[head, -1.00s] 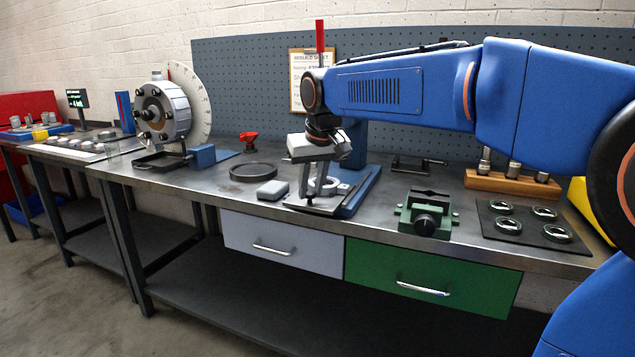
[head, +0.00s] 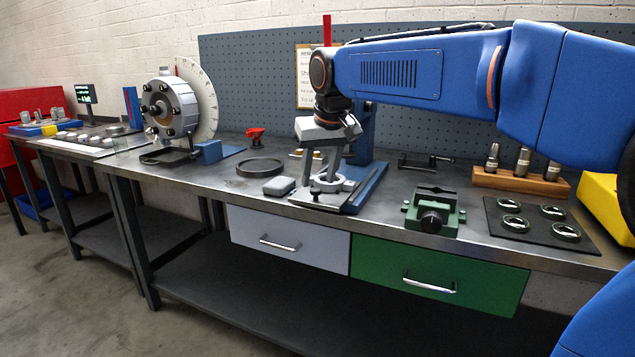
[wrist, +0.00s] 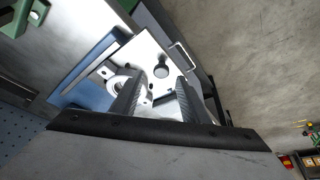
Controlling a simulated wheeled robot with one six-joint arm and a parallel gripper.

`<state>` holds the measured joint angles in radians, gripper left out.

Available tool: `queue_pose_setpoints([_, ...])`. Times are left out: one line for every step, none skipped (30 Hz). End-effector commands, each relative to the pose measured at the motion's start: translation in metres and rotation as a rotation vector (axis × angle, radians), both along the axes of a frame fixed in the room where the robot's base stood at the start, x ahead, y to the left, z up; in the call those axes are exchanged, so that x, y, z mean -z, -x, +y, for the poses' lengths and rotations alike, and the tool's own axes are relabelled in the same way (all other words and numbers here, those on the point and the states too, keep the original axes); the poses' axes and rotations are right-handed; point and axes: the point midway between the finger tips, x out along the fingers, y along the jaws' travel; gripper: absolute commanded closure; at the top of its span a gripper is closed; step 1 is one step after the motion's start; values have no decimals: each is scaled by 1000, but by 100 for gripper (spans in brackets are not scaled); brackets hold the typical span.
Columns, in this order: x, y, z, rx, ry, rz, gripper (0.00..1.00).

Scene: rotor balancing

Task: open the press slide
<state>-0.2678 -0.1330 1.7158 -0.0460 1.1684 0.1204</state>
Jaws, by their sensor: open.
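The press stands near the bench's front edge, with a blue base (head: 369,187), a blue upright (head: 362,130) and a red lever (head: 327,30) above. Its silver slide plate (head: 304,199) lies flat at the front; the wrist view shows the plate (wrist: 141,50) with a dark round knob (wrist: 161,71). A pale ring (head: 346,184) sits behind the fingers, and shows beside the left finger in the wrist view. My gripper (head: 326,188) points down over the plate, open and empty. In the wrist view the knob appears between the fingertips; whether they straddle it in height I cannot tell.
A grey block (head: 279,186) and a dark round tray (head: 260,167) lie left of the press. A green vise (head: 434,212) and a dark mat (head: 505,231) with several rings are to the right. Drawers with handles are below the bench edge.

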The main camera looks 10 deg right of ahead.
Motion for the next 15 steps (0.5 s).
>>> queue_pose_setpoints([-11, 4, 0, 0, -2, -4, 59])
queue_pose_setpoints([-17, 6, -1, 0, -2, -5, 59])
queue_pose_setpoints([-24, 9, -1, 0, 0, -3, 59])
queue_pose_setpoints([-29, 11, -2, 0, -2, -4, 59])
queue_pose_setpoints([-35, 13, -2, 0, -2, -4, 59])
queue_pose_setpoints([-42, 16, -2, 0, 0, -3, 59])
queue_pose_setpoints([-48, 19, -3, 0, 0, -3, 59])
queue_pose_setpoints([-53, 21, -3, 0, 0, -3, 59])
queue_pose_setpoints([-60, 24, -4, 0, -1, -3, 59])
queue_pose_setpoints([-66, 26, -4, 0, 0, -3, 59])
queue_pose_setpoints([-72, 28, -4, 0, -2, -4, 59])
queue_pose_setpoints([-79, 32, -5, 0, 0, -3, 59])
queue_pose_setpoints([-84, 34, -5, 0, -1, -3, 59])
queue_pose_setpoints([-90, 36, -6, 0, -2, -4, 59])
queue_pose_setpoints([-96, 39, -6, 0, 0, -3, 59])
